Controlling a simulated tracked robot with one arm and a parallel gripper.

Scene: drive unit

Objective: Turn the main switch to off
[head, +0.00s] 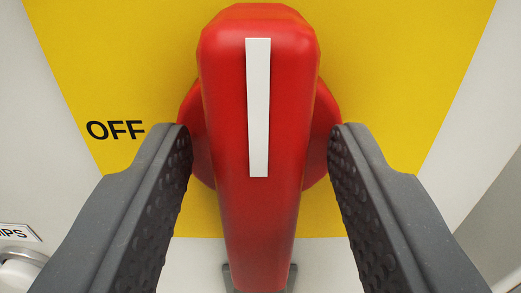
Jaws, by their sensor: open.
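The main switch is a red rotary handle (225,145) with a white stripe (258,105) along its front. The handle stands upright in the picture, its stripe pointing to the top. It sits on a yellow plate (400,60), with the word OFF (115,130) printed to its left. My gripper (260,145) is open, one dark ridged finger on each side of the handle. A gap shows between each finger and the handle's grip; the fingertips overlap the round red base behind it in the picture. Contact with that base cannot be told.
A pale panel (40,110) surrounds the yellow plate. At the lower left are a partly cut-off label ending in "IPS" (18,232) and a round whitish part (20,272) with a metallic rim. A grey surface (495,225) shows at the right edge.

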